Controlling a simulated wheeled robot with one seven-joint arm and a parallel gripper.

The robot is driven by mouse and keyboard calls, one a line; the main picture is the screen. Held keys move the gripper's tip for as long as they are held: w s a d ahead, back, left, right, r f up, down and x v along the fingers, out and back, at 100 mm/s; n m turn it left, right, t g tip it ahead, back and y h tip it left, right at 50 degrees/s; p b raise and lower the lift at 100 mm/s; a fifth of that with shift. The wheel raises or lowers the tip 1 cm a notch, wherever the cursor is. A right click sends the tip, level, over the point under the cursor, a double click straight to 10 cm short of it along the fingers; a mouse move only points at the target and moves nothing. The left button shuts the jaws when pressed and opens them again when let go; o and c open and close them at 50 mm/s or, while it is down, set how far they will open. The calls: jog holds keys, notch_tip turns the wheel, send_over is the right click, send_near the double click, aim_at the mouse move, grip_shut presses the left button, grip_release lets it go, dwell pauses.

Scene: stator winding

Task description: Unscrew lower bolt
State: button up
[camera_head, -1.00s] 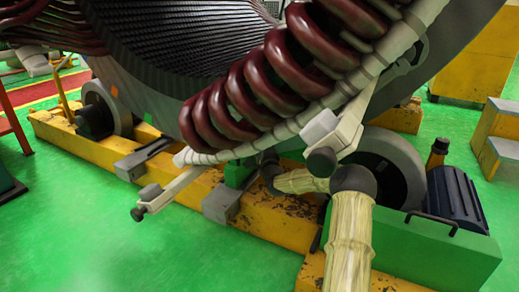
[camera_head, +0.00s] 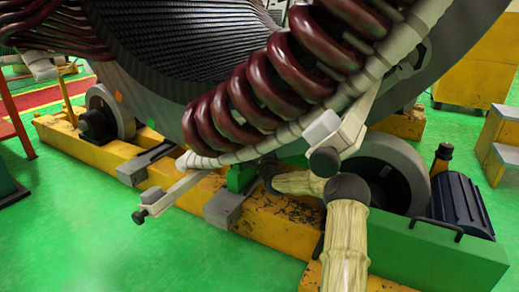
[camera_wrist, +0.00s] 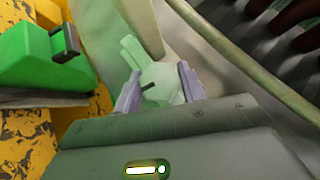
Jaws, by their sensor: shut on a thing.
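My gripper (camera_wrist: 160,87) shows in the wrist view with its two pale purple fingers on either side of a pale green-white piece, which I take to be the lower bolt (camera_wrist: 161,76). A short dark mark shows on the piece, and the fingers are shut on it. It sits against a grey-beige curved surface of the machine.
The stator (camera_head: 165,85) rests on a worn yellow base (camera_head: 270,225) with grey rollers (camera_head: 395,170). A green housing (camera_head: 425,240) with a dark blue motor (camera_head: 460,200) is at right. Green floor (camera_head: 100,240) is clear at front left.

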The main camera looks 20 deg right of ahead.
jog(key=shift+a+r+p, duration=0.1)
jog(key=shift+r+p, duration=0.15)
jog(key=shift+p, duration=0.5)
jog(key=shift+n+g+p, duration=0.3)
jog(key=shift+n+p, duration=0.1)
jog(key=shift+p, duration=0.15)
jog(key=n+g+p, duration=0.1)
jog(key=p, duration=0.2)
jog(key=n+g+p, duration=0.1)
jog(key=p, duration=0.2)
jog(key=shift+a+r+y+p, duration=0.1)
jog(key=shift+a+y+p, duration=0.1)
jog(key=shift+y+p, duration=0.15)
jog(key=shift+g+p, duration=0.3)
jog(key=shift+p, duration=0.35)
jog(key=shift+f+n, duration=0.3)
jog(key=o, duration=0.9)
jog(key=shift+a+f, duration=0.1)
jog(key=shift+o, duration=0.3)
jog(key=shift+d, duration=0.2)
